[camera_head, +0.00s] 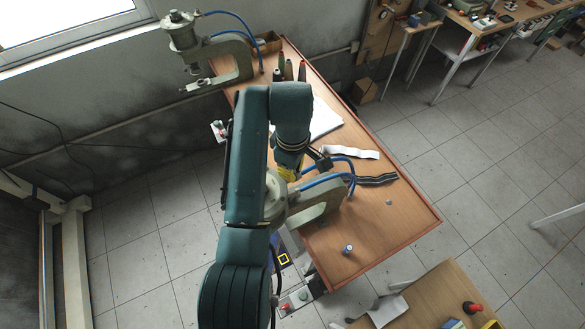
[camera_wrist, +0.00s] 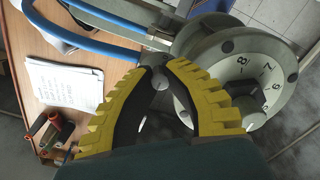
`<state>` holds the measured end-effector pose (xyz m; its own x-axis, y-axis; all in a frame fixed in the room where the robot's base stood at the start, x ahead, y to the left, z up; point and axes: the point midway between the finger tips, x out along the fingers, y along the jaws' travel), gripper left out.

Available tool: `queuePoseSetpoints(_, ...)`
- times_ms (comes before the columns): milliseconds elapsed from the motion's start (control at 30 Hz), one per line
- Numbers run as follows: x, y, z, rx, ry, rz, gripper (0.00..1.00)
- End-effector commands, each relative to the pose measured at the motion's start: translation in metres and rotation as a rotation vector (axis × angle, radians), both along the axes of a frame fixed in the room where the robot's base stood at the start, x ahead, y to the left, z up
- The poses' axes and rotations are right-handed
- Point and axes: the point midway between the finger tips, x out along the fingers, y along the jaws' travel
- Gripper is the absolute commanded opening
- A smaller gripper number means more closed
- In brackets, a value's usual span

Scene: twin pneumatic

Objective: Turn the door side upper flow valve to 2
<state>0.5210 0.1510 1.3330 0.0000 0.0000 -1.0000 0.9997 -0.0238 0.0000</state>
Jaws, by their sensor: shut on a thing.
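My gripper (camera_wrist: 158,70), with yellow ribbed fingers, is shut on a small grey valve part (camera_wrist: 158,82) at the nearer pneumatic press. The fingers cover most of this part, and its setting cannot be read. Blue hoses (camera_wrist: 105,14) run to the press beside it. A round grey dial (camera_wrist: 262,85) with numbers such as 8, 7 and 6 sits just right of the fingers. In the head view, the press (camera_head: 322,200) is partly behind my arm, and only a little of my yellow gripper (camera_head: 289,173) shows.
The wooden table (camera_head: 395,225) holds a striped strap (camera_head: 370,179), a white strip (camera_head: 350,152) and a small blue-topped item (camera_head: 347,249). A second press (camera_head: 232,62) stands at the far end. A written sheet (camera_wrist: 62,84) and red-handled tools (camera_wrist: 50,128) lie left of my fingers.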

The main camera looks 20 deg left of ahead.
Motion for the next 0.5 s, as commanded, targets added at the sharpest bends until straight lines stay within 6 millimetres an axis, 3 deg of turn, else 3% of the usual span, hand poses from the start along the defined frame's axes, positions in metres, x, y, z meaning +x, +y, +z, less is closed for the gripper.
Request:
queuePoseSetpoints(33,0.0001,0.0,0.0004,0.0,0.0,0.0,0.16)
queuePoseSetpoints(200,0.0001,0.0,0.0004,0.0,0.0,-0.001,0.45)
queuePoseSetpoints(500,0.0003,0.0001,0.0023,0.0,-0.001,-0.001,0.45)
